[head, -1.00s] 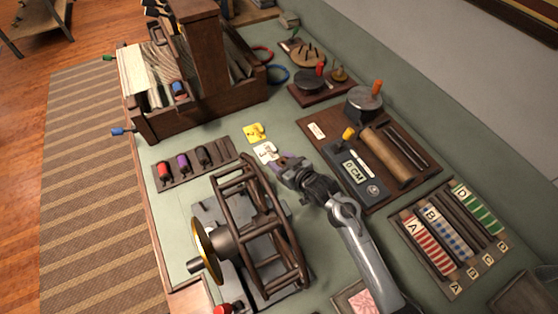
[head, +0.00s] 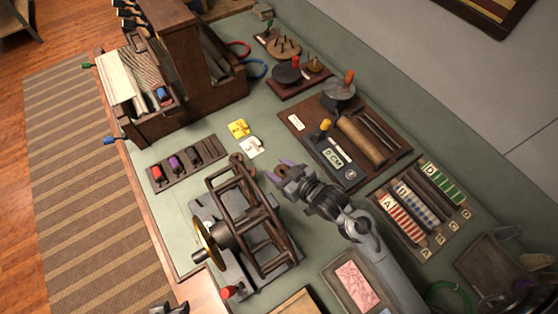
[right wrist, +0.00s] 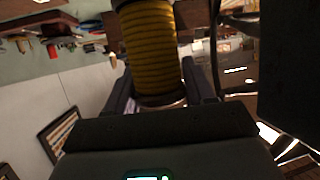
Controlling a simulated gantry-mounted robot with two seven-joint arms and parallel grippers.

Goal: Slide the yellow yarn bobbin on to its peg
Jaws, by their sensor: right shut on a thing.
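The yellow yarn bobbin (right wrist: 152,52) fills the upper middle of the right wrist view, between the two fingers. My right gripper (head: 280,172) is shut on it, above the bench just right of the winder frame. In the head view the bobbin is hidden by the gripper. The bobbin rack (head: 210,149) lies left of the gripper, with red (head: 156,173), purple (head: 174,163) and dark (head: 192,156) bobbins on it and a bare place at its right end. A peg there is too small to make out. A dark tip at the bottom edge looks like my left gripper (head: 170,308).
A wooden-framed winder (head: 245,215) with a yellow-rimmed wheel stands close below the rack. Yellow (head: 238,128) and white (head: 251,147) tags lie between rack and gripper. A tool board (head: 300,122) and a striped-spool tray (head: 440,225) lie to the right.

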